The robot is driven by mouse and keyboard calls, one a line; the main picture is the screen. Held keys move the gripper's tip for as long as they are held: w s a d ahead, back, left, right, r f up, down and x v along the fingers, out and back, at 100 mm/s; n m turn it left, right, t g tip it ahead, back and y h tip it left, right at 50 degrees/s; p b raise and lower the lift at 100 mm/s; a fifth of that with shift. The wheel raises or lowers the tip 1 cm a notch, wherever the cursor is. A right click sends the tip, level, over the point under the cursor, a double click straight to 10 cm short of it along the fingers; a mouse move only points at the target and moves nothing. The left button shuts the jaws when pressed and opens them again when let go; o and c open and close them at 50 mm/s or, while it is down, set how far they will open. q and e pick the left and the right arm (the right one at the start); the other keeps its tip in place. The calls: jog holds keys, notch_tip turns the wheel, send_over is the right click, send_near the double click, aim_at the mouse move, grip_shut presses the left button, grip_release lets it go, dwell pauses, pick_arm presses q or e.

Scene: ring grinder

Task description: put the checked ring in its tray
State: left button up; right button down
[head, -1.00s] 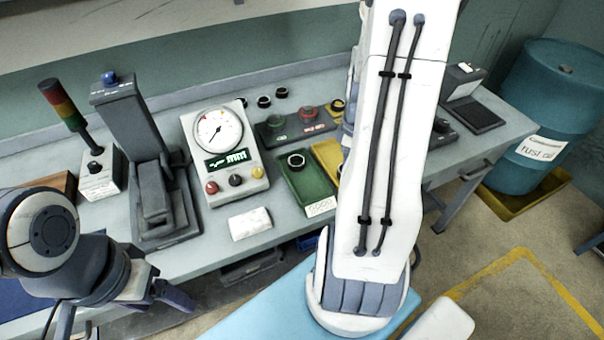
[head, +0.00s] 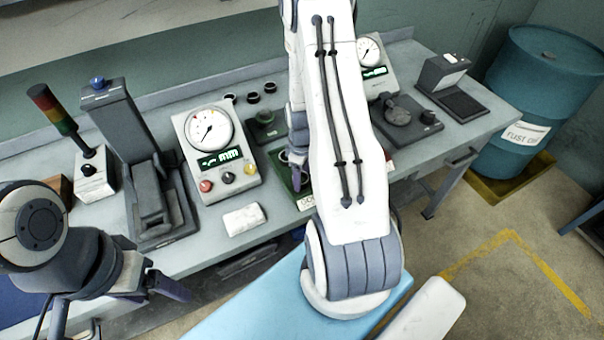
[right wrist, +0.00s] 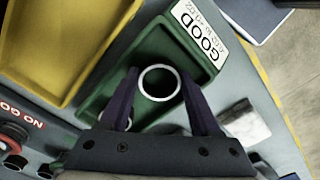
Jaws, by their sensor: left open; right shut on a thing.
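The ring (right wrist: 160,83), pale-rimmed and round, sits between the fingertips of my right gripper (right wrist: 160,76), which is shut on it. It is over the green tray (right wrist: 158,33), whose label reads GOOD. I cannot tell whether the ring touches the tray floor. Another round part (right wrist: 124,121) shows partly behind the left finger, at the tray's other end. In the head view my right gripper (head: 299,178) points down at the green tray (head: 276,158), and my arm hides much of it. My left gripper (head: 120,305) is open and empty at the lower left.
A yellow tray (right wrist: 55,45) lies beside the green one. A dial gauge (head: 212,150), a grey press-like stand (head: 150,170) and a light tower (head: 80,150) stand to the left. A white block (head: 243,218) lies near the front edge. Several dark rings (head: 252,97) lie behind.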

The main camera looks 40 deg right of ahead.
jog(key=shift+f, duration=0.1)
jog(key=shift+c, duration=1.9)
grip_release()
